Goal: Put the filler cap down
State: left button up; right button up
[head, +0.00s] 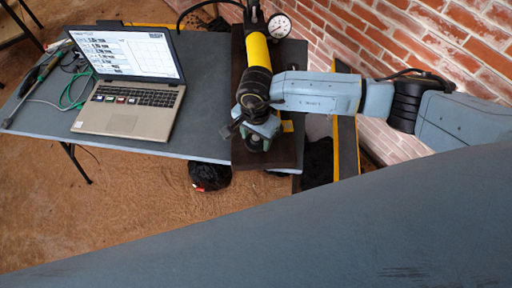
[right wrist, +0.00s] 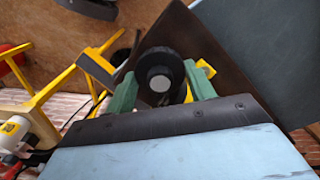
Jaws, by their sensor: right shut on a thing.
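My right gripper (head: 262,132) is over the dark brown board at the right end of the table. In the right wrist view its two green fingers (right wrist: 161,86) are shut on a round black thing with a grey disc in its middle, which looks like the filler cap (right wrist: 154,62). In the head view the cap is mostly hidden by the gripper. I cannot tell whether the cap touches the board. A yellow and black hand pump (head: 257,52) with a round gauge (head: 279,26) lies just behind the gripper. My left gripper is not in view.
The dark board (head: 285,150) lies on the blue-grey table (head: 208,95). An open laptop (head: 128,85) stands left of it, with cables and a tool (head: 38,78) farther left. A brick wall (head: 400,35) rises at the back right. A black bag (head: 209,176) is below the table edge.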

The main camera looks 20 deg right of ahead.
aim_at(256, 154)
notch_tip(256, 154, down, 3)
jog(key=shift+f, duration=1.75)
jog(key=shift+f, duration=0.1)
jog(key=shift+f, duration=0.1)
jog(key=o, duration=1)
